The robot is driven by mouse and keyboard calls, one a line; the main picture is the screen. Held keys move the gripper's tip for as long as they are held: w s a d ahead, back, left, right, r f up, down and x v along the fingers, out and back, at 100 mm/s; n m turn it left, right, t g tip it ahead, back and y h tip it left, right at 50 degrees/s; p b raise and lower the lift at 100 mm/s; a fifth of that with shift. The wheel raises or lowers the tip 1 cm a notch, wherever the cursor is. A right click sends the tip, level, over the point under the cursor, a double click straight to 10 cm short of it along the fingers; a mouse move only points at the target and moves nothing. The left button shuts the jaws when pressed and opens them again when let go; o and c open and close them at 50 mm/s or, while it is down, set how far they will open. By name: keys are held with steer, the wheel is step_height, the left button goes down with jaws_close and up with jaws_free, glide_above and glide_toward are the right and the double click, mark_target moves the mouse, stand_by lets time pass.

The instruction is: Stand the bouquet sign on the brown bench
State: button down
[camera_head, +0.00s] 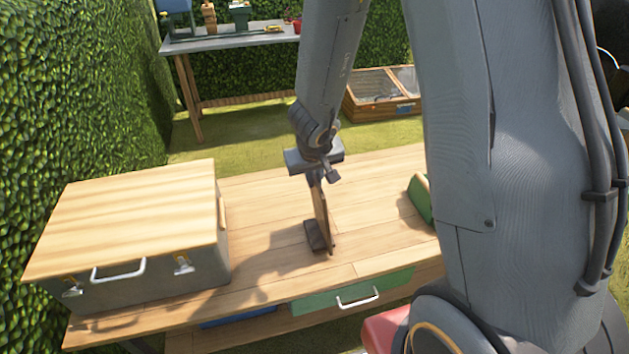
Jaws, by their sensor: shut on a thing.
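My gripper (317,178) points down over the wooden bench (270,200) and is shut on a thin upright brown sign (321,215). The sign is seen nearly edge-on, so its face and any bouquet picture are hidden. A dark block-like foot (318,236) shows at its lower end, at or just above the bench top; I cannot tell whether it touches. The bench is light brown planks with a green drawer (352,292) at its front.
A large grey box with a wooden lid (130,220) fills the bench's left end. A green object (420,198) sits to the right, partly behind my arm. Bare planks lie between them. Behind are a grey-topped table (228,40), a wooden cold frame (384,92) and hedges.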

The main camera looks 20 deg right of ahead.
steer(key=shift+f, duration=0.2)
steer(key=c, duration=1.8)
jaws_free()
steer(key=shift+c, duration=0.2)
